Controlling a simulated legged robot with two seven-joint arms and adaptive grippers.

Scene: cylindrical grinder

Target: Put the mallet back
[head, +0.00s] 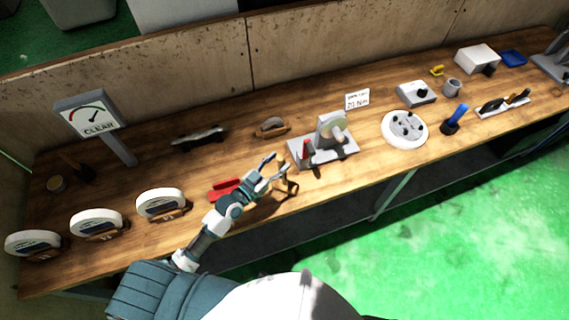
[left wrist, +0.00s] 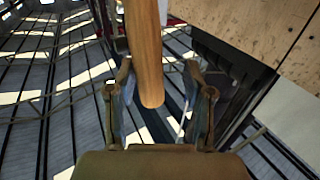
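My left gripper (head: 281,171) is over the front part of the bench, left of the grey wheel fixture, with its fingers spread. In the left wrist view the two fingers (left wrist: 159,72) stand apart. A light wooden handle with a rounded end (left wrist: 150,55), which looks like a mallet handle, comes down from the top between them. Gaps show beside the handle, more clearly on the right. The mallet's head is not visible there. A dark stick-like object (head: 76,165) lies at the far left of the bench, too small to identify. My right gripper is not in view.
The wooden bench (head: 225,157) carries several white wheels, such as one at the left front (head: 160,203). A red tool (head: 224,189) lies beside my left arm. The wheel fixture (head: 325,148) stands close right of the gripper. A gauge sign (head: 92,117) stands at the back left.

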